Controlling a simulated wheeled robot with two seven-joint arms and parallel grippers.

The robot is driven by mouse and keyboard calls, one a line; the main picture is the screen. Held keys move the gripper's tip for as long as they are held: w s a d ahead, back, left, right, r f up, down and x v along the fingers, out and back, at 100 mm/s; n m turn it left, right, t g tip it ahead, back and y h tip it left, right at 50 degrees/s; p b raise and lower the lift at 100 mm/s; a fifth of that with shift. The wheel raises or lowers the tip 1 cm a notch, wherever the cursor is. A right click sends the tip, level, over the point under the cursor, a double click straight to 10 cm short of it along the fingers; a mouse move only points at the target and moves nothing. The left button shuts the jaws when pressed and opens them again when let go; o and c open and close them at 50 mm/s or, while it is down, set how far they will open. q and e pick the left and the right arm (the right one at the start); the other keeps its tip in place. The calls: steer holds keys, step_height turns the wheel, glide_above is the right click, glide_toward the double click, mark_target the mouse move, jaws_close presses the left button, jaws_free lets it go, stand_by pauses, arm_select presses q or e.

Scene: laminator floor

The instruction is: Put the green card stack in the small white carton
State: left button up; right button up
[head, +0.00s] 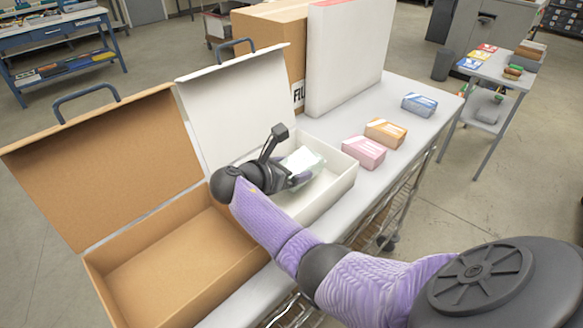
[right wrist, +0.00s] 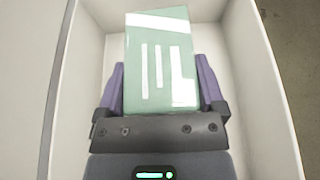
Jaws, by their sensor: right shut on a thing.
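The green card stack (right wrist: 160,60) is a pale green block with white markings, held between the two purple-padded fingers of my right gripper (right wrist: 160,85). In the head view the green card stack (head: 302,160) shows at the tip of my right gripper (head: 294,174), over the small white carton (head: 335,188). The carton is open with its lid raised at the back. In the right wrist view the carton's walls (right wrist: 262,90) rise on both sides of the stack. I cannot tell whether the stack touches the carton's floor. My left gripper is not in view.
A larger open brown carton (head: 180,262) stands left of the white one. Pink (head: 364,152), orange (head: 385,132) and blue (head: 419,104) card stacks lie on the table (head: 425,130) to the right. A tall white box (head: 345,55) and a brown box (head: 270,35) stand behind.

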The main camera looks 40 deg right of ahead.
steer(key=shift+f, duration=0.45)
steer(key=o, duration=1)
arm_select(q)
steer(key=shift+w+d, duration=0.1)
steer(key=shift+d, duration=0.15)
arm_select(e)
steer(key=shift+o, duration=0.5)
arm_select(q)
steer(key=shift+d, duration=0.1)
arm_select(e)
steer(key=shift+a+r+p, duration=0.35)
steer(key=shift+a+r, duration=0.55)
steer(key=shift+r, duration=0.15)
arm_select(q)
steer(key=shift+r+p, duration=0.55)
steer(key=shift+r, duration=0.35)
arm_select(e)
steer(key=v, duration=1)
